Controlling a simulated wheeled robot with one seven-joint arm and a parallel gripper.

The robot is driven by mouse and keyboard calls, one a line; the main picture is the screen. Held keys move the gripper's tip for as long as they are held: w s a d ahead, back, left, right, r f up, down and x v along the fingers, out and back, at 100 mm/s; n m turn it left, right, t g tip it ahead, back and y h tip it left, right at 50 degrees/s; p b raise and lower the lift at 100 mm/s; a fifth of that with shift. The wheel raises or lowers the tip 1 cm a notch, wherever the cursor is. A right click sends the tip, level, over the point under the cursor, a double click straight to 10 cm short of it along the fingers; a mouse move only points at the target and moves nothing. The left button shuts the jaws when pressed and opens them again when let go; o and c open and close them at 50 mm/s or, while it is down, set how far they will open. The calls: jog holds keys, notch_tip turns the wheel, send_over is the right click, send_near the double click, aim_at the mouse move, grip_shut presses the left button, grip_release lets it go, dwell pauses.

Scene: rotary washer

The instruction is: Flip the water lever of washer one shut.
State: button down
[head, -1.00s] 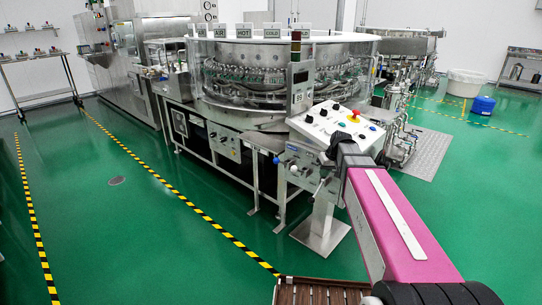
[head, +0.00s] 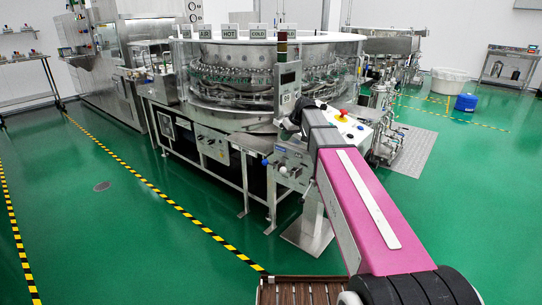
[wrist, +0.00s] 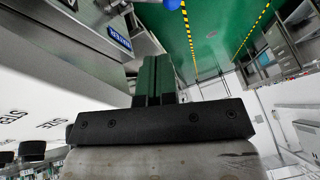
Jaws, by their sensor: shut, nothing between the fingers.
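The rotary washer (head: 225,110), a large round steel machine with glass sides, stands in the middle of the head view. The wrist view shows a blue label (wrist: 118,38) on a steel face and part of a blue rounded thing (wrist: 172,4) at the top edge. My gripper (wrist: 155,62) is shut and empty, its fingers apart from that blue thing. In the head view my arm hides part of the panel.
A sloped control box (head: 352,127) with a red button stands right of the panel, partly behind my arm. A steel pedestal (head: 305,236) stands below. Green floor (head: 150,240) with striped tape is free to the left.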

send_near(266, 163)
jog(key=w+a+f, duration=0.2)
jog(key=w+f, duration=0.1)
jog(key=f, duration=0.2)
jog(key=shift+w+a+f, duration=0.15)
jog(key=shift+a+f, duration=0.1)
jog(key=shift+f, duration=0.15)
jog(key=shift+a, duration=0.1)
jog(key=shift+s+a+f+n+t+h, duration=0.15)
jog(key=shift+s+a+f+t+h, duration=0.1)
jog(key=shift+s+f+t, duration=0.2)
jog(key=shift+s+a+f+n+t+h, duration=0.15)
jog(key=shift+s+a+f+t+h, duration=0.1)
jog(key=shift+s+f+t, duration=0.2)
notch_tip(266, 163, down, 12)
jog(key=s+a+n+t+h, duration=0.1)
jog(key=t+h, duration=0.2)
jog(key=t, duration=0.1)
jog(key=shift+s+a+f+n+t+h, duration=0.2)
jog(key=shift+f+n+t+h, duration=0.1)
jog(key=shift+t, duration=0.1)
jog(key=shift+f, duration=0.1)
dwell(0.7)
jog(key=shift+d, duration=0.1)
